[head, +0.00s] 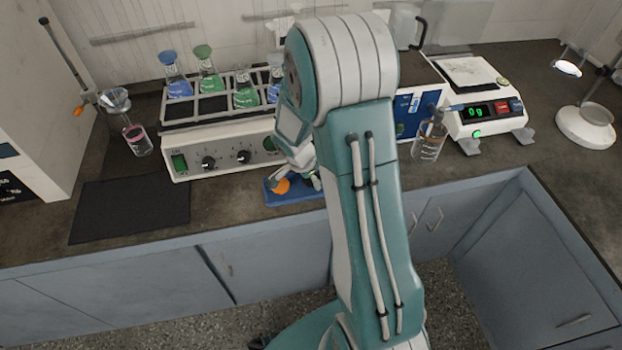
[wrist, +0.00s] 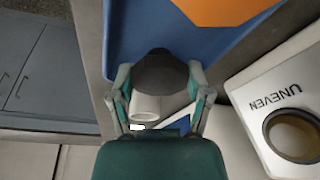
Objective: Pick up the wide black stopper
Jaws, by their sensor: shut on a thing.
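The wide black stopper (wrist: 160,72) is dark and rounded, and sits between the fingertips of my gripper (wrist: 160,80) in the wrist view. My gripper is shut on it, one finger on each side. A blue tray (wrist: 125,35) lies behind the stopper, with a flat orange piece (wrist: 225,10) near the top. I cannot tell whether the stopper touches the tray. In the head view my gripper is at the counter's front, over the blue tray (head: 305,197) with the orange piece (head: 282,186); the stopper is not clearly visible there, and my arm hides part of this area.
In the head view, a shaker (head: 225,158) with several flasks stands behind the tray. A black mat (head: 130,208) lies left; a scale (head: 485,115) and beaker (head: 428,142) stand right.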

